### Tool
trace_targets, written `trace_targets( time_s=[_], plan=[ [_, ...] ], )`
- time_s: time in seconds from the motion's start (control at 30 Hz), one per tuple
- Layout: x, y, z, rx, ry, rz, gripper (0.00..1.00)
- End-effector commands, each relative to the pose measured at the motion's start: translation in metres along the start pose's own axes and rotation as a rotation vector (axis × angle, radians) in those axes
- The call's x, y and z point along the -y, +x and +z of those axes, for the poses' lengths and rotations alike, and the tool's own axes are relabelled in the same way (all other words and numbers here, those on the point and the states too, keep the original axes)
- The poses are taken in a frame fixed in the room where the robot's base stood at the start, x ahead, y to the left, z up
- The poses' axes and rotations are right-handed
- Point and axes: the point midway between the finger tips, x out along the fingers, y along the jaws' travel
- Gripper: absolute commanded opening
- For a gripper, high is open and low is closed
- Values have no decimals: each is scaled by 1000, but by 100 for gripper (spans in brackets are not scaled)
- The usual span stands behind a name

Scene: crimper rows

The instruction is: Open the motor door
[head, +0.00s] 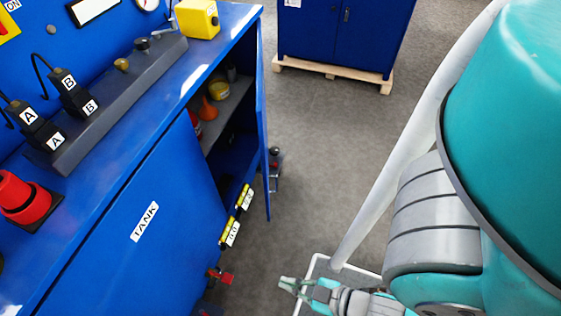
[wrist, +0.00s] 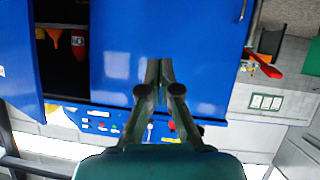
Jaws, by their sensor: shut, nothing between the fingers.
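A blue cabinet door (head: 262,130) stands swung open at the right end of the blue bench cabinet, seen nearly edge-on in the head view. No motor label can be read. Behind it the shelf compartment (head: 225,110) is open to view. My gripper (head: 284,284) is low at the bottom of the head view, in front of the cabinet and apart from the door there. In the wrist view, which looks upside down, my gripper's fingers (wrist: 160,68) are together and empty before a broad blue door panel (wrist: 205,60). Contact with it cannot be told.
A closed panel labelled TANK (head: 145,222) is to the left. An orange funnel (head: 207,108) stands on the shelf. A red-handled valve (head: 220,276) sticks out low near my gripper.

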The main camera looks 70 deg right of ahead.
Motion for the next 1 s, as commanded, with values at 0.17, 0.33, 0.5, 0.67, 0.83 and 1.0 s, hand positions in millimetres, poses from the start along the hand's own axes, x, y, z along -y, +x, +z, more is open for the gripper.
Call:
trace_targets(
  time_s=[0.17,0.33,0.5,0.67,0.83,1.0],
  plan=[
    [-4,38,45,109,-95,31,0],
    [-22,88,98,267,-225,104,0],
    [-52,134,139,428,-347,213,0],
    [-90,173,160,573,-449,348,0],
    [-135,206,163,714,-541,521,0],
    [-180,231,145,842,-609,724,0]
  ],
)
